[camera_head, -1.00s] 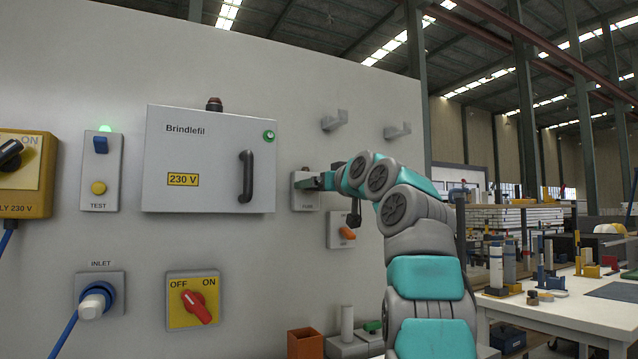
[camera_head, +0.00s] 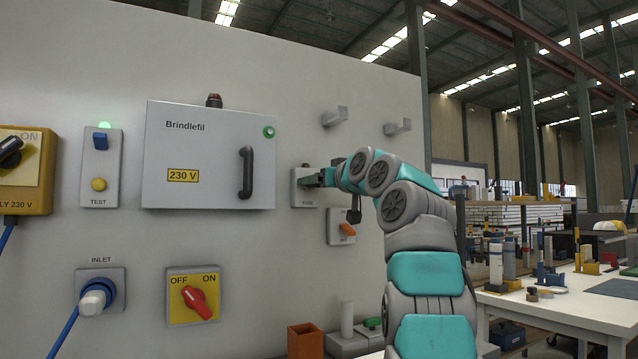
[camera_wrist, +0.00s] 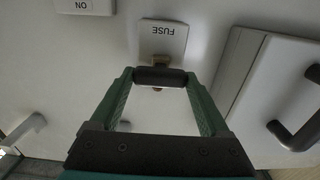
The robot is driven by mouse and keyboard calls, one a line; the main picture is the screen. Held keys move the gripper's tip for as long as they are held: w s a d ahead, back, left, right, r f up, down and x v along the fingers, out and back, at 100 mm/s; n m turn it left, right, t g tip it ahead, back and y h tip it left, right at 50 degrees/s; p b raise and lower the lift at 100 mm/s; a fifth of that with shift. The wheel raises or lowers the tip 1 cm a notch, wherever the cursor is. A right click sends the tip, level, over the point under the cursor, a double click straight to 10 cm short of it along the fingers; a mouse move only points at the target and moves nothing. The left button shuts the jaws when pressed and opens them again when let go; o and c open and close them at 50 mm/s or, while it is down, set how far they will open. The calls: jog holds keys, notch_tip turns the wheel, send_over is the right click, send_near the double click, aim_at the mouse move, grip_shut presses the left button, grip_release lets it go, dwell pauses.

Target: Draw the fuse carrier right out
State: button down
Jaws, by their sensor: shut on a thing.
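The fuse holder plate (camera_head: 306,198) is a light grey box on the white panel, right of the Brindlefil cabinet. In the wrist view the plate (camera_wrist: 163,38) reads FUSE, upside down. My gripper (camera_wrist: 160,80) is shut on the dark handle of the fuse carrier (camera_wrist: 160,76). A brass-coloured part shows between handle and plate. Whether the carrier is still partly inside the plate cannot be told. In the head view my gripper (camera_head: 324,178) is at the plate and hides most of the carrier.
The Brindlefil cabinet (camera_head: 210,157) with its dark handle (camera_head: 246,173) stands close left of the fuse plate. An orange switch (camera_head: 347,229) is below right. Two grey hooks (camera_head: 335,116) are above. An orange-brown bin (camera_head: 305,341) stands below.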

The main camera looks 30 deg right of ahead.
jog(key=shift+s+b, duration=0.55)
jog(key=shift+s, duration=0.25)
grip_release()
jog(key=shift+s, duration=0.1)
jog(key=shift+s, duration=0.1)
jog(key=s+b, duration=0.3)
jog(key=s, duration=0.4)
jog(key=shift+s+d, duration=0.15)
jog(key=shift+s, duration=0.15)
